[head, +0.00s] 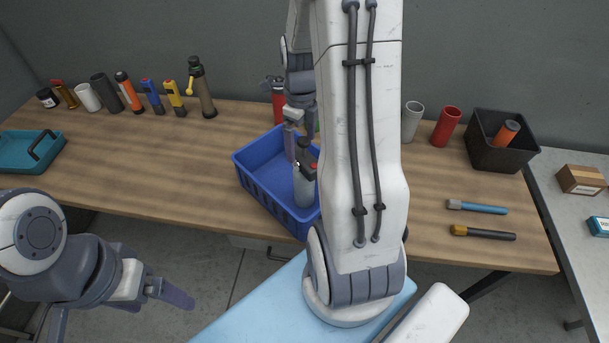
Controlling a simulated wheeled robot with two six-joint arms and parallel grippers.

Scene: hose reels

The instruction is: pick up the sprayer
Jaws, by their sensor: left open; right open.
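A grey bottle with a black head and a small red part (305,187), which looks like a sprayer, stands upright in the blue bin (262,192). My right gripper (299,140) points down at the bin, at the bottle's head; it is open, with one finger showing left of the head. I cannot tell whether it touches the bottle. My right arm hides the bin's right side. A dark bottle with a yellow trigger (203,92) stands at the back left of the table. My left gripper (160,284) is open and empty, low in front of the table.
Several bottles and cylinders line the back left of the wooden table (175,165). A teal tray (22,153) is at far left. A black bin (497,157) and two brushes (478,207) are at right. A red cylinder (446,127) stands behind. Table left of the blue bin is clear.

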